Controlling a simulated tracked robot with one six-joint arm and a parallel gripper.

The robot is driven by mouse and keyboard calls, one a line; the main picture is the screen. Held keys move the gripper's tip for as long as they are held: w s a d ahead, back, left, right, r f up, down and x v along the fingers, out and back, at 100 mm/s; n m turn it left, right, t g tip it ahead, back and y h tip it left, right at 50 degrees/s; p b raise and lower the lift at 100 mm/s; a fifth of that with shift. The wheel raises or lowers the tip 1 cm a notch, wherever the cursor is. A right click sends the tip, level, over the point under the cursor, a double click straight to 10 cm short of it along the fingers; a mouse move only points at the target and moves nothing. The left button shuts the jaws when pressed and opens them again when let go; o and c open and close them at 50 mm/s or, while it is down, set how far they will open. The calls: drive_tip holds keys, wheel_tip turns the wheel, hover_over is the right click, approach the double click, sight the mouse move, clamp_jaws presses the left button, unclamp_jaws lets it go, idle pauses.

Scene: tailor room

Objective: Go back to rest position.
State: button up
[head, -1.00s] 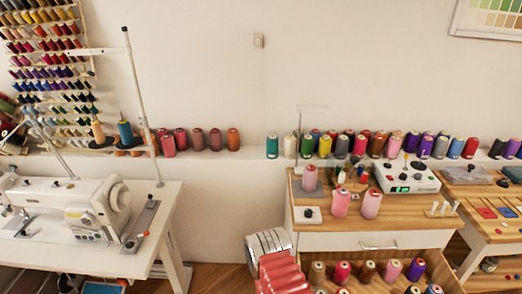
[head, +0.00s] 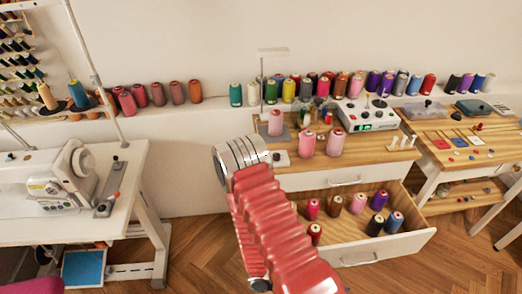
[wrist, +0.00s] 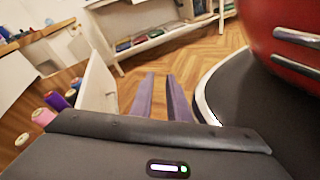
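My gripper (wrist: 163,90) shows in the wrist view as two purple-grey fingers with a gap between them, pointing over the wooden floor. Nothing is between the fingers. In the head view my red ribbed arm with its silver joint rises in the lower middle, in front of the wooden cabinet (head: 292,182). The gripper itself cannot be made out in the head view.
An open drawer (head: 352,246) with several thread spools juts out right of my arm; its side shows close by in the wrist view (wrist: 97,82). A sewing machine table (head: 60,232) stands left. A workbench (head: 470,150) is right. Floor (head: 195,250) shows between.

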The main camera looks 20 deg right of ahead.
drive_tip(key=w+a+r+m+t+y, duration=0.2)
drive_tip(key=w+a+r+m+y, duration=0.15)
drive_tip(key=a+r+y, duration=0.55)
drive_tip(key=w+a+r+m+t+y, duration=0.25)
drive_tip(key=w+a+r, duration=0.3)
drive_tip(key=r, duration=0.65)
wheel_tip(320, 180, up, 20)
drive_tip(key=a+m+t+y, duration=0.2)
drive_tip(key=t, duration=0.5)
drive_tip(key=shift+s+a, duration=0.2)
drive_tip(key=shift+d+f, duration=0.1)
